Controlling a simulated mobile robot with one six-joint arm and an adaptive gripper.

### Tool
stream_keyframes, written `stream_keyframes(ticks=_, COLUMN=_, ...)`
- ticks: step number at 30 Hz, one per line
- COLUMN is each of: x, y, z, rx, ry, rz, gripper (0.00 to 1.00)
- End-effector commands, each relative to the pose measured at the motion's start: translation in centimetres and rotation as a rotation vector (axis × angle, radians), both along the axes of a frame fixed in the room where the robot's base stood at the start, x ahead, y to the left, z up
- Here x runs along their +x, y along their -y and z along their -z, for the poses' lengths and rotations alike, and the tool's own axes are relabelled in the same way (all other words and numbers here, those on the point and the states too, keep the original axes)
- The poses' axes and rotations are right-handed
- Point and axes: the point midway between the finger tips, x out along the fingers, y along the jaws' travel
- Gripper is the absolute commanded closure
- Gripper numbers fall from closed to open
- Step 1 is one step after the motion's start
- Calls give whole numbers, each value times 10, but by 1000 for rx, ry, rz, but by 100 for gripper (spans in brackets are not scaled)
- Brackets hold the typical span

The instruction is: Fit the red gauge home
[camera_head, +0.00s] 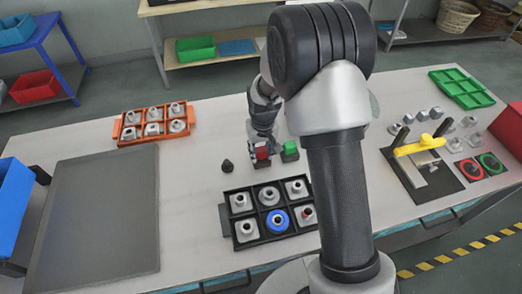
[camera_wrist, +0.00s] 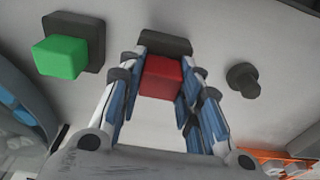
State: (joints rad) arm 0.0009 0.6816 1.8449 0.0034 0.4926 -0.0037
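The red gauge, a red block (camera_wrist: 160,78), sits between the two fingers of my gripper (camera_wrist: 160,72) in the wrist view. The fingers press close against its sides and hide its edges; they look shut on it. A dark flat piece (camera_wrist: 165,43) shows just behind the block; I cannot tell whether the block is seated in it. In the head view my gripper (camera_head: 262,158) points down near the table top with the red gauge (camera_head: 261,153) partly hidden by it. A green block (camera_wrist: 60,57) stands on a dark square base beside it, also in the head view (camera_head: 290,147).
A small dark knob (camera_wrist: 242,80) stands on the other side. A black tray (camera_head: 262,240) of round fittings lies in front, an orange tray (camera_head: 117,131) behind left. A yellow-handled fixture (camera_head: 420,146) stands right. A grey mat (camera_head: 95,220) covers the left.

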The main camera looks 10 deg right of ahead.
Motion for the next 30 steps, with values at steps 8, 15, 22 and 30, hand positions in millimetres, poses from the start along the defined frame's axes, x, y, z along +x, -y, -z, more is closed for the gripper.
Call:
stream_keyframes(ticks=8, x=-1, y=0, z=2, rx=0, ry=-4, rz=0, gripper=47)
stream_keyframes(ticks=15, x=-1, y=0, z=1, rx=0, ry=-2, rz=0, gripper=45)
stream_keyframes(ticks=22, x=-1, y=0, z=-12, rx=0, ry=0, rz=0, gripper=45)
stream_keyframes(ticks=30, x=-7, y=0, z=-67, rx=0, ry=4, rz=0, gripper=45)
